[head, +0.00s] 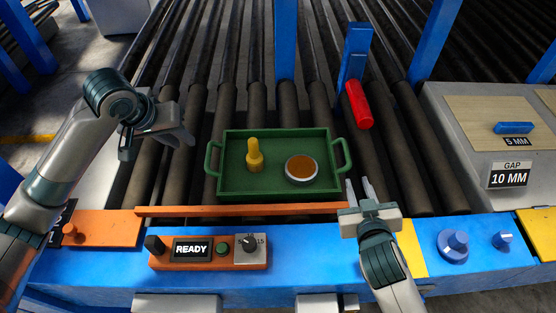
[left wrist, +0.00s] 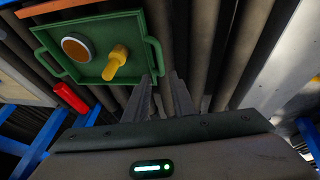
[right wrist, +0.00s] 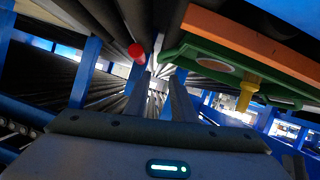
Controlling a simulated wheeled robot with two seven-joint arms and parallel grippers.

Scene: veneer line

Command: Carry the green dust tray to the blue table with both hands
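The green dust tray (head: 275,183) lies on the rollers in the middle of the head view, with a handle on each short side. It holds a yellow bottle-like item (head: 255,157) and a round brown-topped dish (head: 301,169). My left gripper (head: 188,142) is open and empty, left of the tray's left handle and apart from it. In the left wrist view the tray (left wrist: 84,75) is just beyond the open fingers (left wrist: 165,95). My right gripper (head: 361,188) is open and empty, just in front and right of the right handle. The tray (right wrist: 215,55) also shows in the right wrist view.
An orange rail (head: 240,210) runs along the tray's near side. The blue table edge (head: 315,245) in front carries a control box (head: 208,253) reading READY, and blue knobs (head: 453,244). A red cylinder (head: 359,104) on a blue post stands behind right. Rollers left of the tray are bare.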

